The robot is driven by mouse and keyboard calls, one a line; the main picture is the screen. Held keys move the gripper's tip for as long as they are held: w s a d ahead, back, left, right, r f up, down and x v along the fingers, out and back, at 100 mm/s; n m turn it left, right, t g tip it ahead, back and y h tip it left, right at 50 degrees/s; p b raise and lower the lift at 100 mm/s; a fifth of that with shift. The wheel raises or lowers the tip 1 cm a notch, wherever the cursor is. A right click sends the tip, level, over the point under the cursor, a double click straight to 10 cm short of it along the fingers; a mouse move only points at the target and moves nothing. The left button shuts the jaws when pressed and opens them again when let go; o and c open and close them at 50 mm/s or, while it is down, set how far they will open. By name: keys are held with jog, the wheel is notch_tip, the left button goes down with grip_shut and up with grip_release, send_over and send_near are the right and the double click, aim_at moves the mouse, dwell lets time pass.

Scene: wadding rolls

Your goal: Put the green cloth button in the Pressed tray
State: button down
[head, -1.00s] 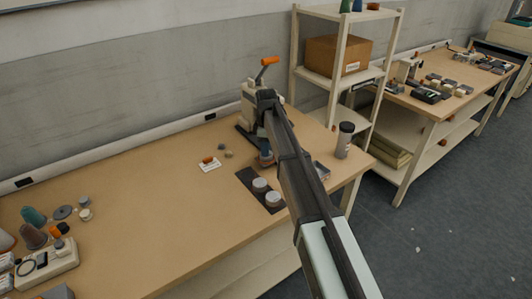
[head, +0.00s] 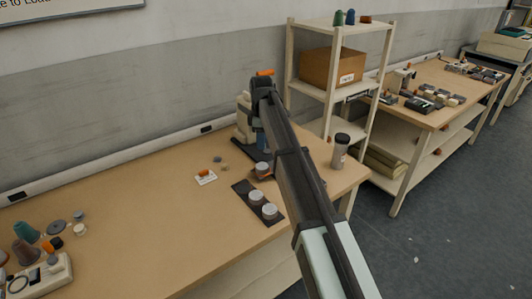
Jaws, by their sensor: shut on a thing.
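My gripper (head: 261,148) hangs at the end of my dark arm, in front of the cream press with an orange handle (head: 243,118). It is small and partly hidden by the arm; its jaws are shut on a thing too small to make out. A dark strip (head: 240,187) on the bench bears pale round tins (head: 255,197), (head: 269,211); another round piece (head: 263,169) sits at its far end, just below my gripper. I cannot make out a green button or read any tray label.
A white card with an orange piece (head: 205,178) and small buttons lie left of the strip. A dark-lidded cup (head: 340,151) stands near the bench's right end. Cones, discs and a cream device (head: 40,275) fill the left end. The bench (head: 140,210) between is clear.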

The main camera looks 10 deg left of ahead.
jog(key=s+d+f+m, duration=0.2)
jog(key=d+f, duration=0.1)
jog(key=d, duration=1.5)
jog(key=shift+s+d+f+n, duration=0.1)
jog(key=shift+s+f+n, duration=0.25)
jog(key=shift+f, duration=1.5)
jog(key=shift+s+d+f+n, duration=0.15)
jog(key=shift+s+f+n, duration=0.15)
jog(key=shift+f, duration=1.5)
jog(key=shift+s+d+f+n, duration=0.1)
jog(key=shift+s+f+n, duration=0.25)
jog(key=shift+f, duration=1.5)
jog(key=c, duration=0.9)
grip_release()
jog(key=shift+f, duration=0.1)
